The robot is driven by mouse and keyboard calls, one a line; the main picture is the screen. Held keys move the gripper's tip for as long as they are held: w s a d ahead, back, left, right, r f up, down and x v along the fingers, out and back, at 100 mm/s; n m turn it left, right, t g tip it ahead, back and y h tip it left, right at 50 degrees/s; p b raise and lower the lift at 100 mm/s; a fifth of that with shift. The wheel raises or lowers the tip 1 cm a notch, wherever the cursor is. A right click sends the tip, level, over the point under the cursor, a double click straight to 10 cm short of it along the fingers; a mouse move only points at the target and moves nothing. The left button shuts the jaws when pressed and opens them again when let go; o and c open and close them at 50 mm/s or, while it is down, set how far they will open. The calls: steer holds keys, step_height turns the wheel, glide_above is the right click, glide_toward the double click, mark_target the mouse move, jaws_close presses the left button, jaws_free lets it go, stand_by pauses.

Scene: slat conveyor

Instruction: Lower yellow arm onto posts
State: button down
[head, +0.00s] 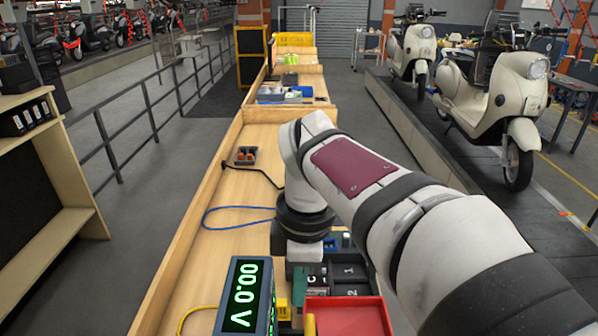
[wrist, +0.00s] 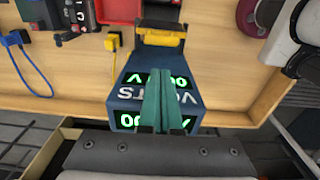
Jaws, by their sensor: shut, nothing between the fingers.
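In the wrist view, my gripper (wrist: 160,80) has teal fingers pressed together with nothing between them. They show in front of a blue meter (wrist: 128,85) with green digits, covering part of its face; I cannot tell the gap. Beyond the meter is a yellow bar on a dark body (wrist: 160,38), perhaps the yellow arm; its posts cannot be made out. A small yellow plug (wrist: 113,41) is beside it, apart from the fingers. In the head view, the meter (head: 243,296) reads 00.0 V, and my arm hides much of the area around my gripper.
A blue cable (head: 235,208) and a yellow cable (head: 190,316) lie on the wooden bench (head: 195,245). The bench's left side is mostly clear.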

step_height(320, 180, down, 10)
steer(key=shift+a, duration=0.25)
stand_by(0.3)
steer(key=shift+d, duration=0.1)
